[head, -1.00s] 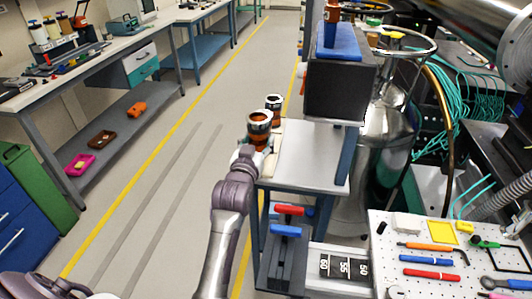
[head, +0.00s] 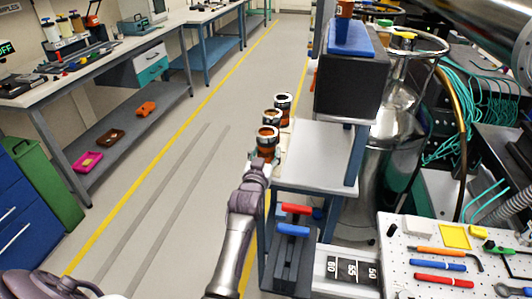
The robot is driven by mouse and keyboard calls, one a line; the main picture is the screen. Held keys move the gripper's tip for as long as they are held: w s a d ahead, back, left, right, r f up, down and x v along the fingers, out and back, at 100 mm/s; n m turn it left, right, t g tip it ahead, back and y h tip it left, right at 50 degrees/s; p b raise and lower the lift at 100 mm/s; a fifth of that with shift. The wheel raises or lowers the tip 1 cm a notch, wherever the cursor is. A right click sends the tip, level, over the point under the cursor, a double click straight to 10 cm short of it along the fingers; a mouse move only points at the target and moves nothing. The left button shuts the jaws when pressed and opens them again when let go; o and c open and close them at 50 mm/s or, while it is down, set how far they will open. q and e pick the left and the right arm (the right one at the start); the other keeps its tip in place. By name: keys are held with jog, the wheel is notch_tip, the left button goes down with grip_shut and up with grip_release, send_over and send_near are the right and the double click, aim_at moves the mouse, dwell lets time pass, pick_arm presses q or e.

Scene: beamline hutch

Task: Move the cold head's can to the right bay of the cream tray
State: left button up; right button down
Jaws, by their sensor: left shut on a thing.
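My left gripper (head: 264,158) is at the left edge of a small grey-topped table, shut on an orange-brown can (head: 267,141) with a pale rim and dark top. The held can is upright and nearest to me in a row of similar cans. A second can (head: 271,118) stands just behind it and a third (head: 283,101) farther back. A strip of the cream tray (head: 284,142) shows beside the cans; its bays are mostly hidden. I cannot tell whether the held can touches the tray. My right gripper is out of view.
The table top (head: 318,150) right of the cans is bare. A dark box (head: 348,88) with a blue top stands at its back. A pegboard with tools (head: 436,262) is at the lower right. Open floor (head: 175,175) lies to the left.

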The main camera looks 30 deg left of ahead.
pick_arm(q)
jog(key=shift+f, duration=0.1)
jog(key=o, duration=1.2)
jog(key=shift+o, duration=0.2)
jog(key=shift+r, duration=0.2)
